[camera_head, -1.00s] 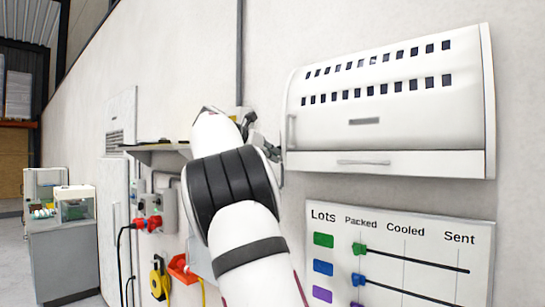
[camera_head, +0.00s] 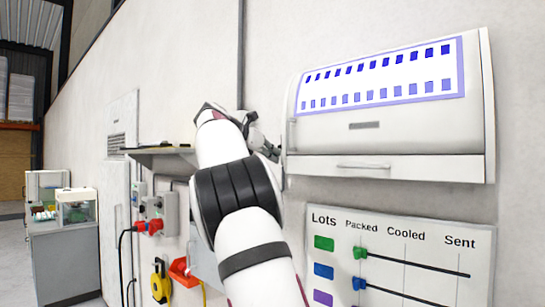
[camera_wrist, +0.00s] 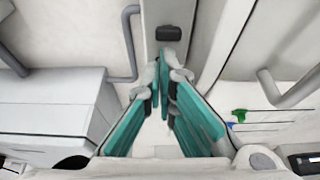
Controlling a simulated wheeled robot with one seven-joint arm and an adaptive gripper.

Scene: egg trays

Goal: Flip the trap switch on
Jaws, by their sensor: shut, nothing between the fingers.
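The trap (camera_head: 385,110) is a white wall box with two rows of slots, in the upper right of the head view. Its slotted panel glows blue-violet. A small dark switch (camera_wrist: 168,33) sits on a narrow pale face near the top middle of the wrist view. My gripper (camera_wrist: 165,60) is shut and empty, its fingertips just below the switch in that picture; I cannot tell whether they touch it. In the head view my gripper (camera_head: 272,152) is at the left side of the trap, partly hidden by my arm. The switch is not visible there.
A lots board (camera_head: 400,255) with coloured sliders hangs below the trap. A shelf (camera_head: 160,150), grey socket boxes with a red plug (camera_head: 152,223), and a red holder (camera_head: 183,271) are on the wall at left. A grey cabinet (camera_head: 65,265) stands further left.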

